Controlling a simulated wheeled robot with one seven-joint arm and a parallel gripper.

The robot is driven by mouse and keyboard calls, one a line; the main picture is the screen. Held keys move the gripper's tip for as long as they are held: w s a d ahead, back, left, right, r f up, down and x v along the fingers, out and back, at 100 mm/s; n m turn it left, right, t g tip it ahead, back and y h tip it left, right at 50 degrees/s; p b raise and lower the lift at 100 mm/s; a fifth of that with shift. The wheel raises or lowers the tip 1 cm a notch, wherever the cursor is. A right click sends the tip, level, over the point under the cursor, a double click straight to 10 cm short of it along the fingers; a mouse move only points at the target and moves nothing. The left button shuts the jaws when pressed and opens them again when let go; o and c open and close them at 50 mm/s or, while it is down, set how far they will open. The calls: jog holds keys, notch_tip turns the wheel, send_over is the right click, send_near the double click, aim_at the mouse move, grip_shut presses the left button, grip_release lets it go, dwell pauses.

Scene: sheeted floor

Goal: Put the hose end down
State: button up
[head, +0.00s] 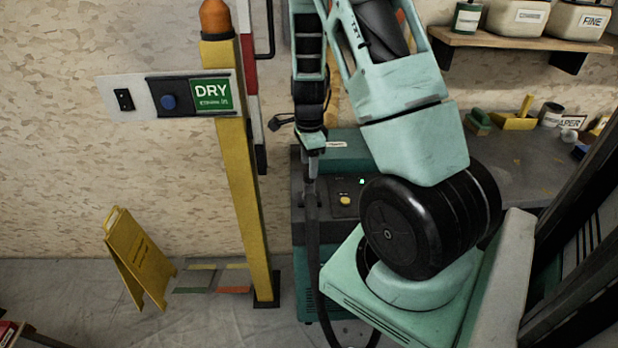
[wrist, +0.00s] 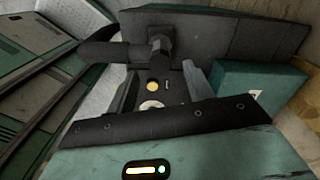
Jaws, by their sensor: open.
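The dark hose end (wrist: 160,48) shows in the wrist view just beyond my fingertips, with the thick hose (wrist: 103,52) running off to the left. My gripper (wrist: 160,72) is open, one finger on each side of the space in front of the hose end. Whether a finger still touches it I cannot tell. In the head view my gripper (head: 312,148) points down beside the teal and dark machine (head: 340,165). The black hose (head: 312,240) hangs below it along the machine's front left and curves at the floor. The hose end's support is hidden there.
A yellow folding floor sign (head: 138,258) stands farther left. A grey workbench (head: 510,165) and a loaded shelf (head: 520,42) are at right. The sheeted floor between has some free room.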

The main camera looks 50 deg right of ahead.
jog(key=shift+r, duration=1.6)
jog(key=shift+a, duration=0.1)
jog(key=a+r+n+y, duration=0.1)
jog(key=a+r+n, duration=0.3)
jog(key=a+n, duration=0.7)
jog(key=a+r+n+y, duration=0.1)
jog(key=a+r+n, duration=0.35)
jog(key=a, duration=1.25)
jog(key=s+a+r+n, duration=0.1)
jog(key=s+a+n, duration=0.5)
jog(key=s+n, duration=0.2)
jog(key=s+a+r+n+h, duration=0.1)
jog(key=s+a+r+n, duration=0.1)
jog(key=s+a+n, duration=0.4)
jog(key=s+n, duration=0.3)
jog(key=shift+a+r, duration=0.2)
jog(key=shift+r, duration=0.1)
jog(key=shift+o, duration=0.4)
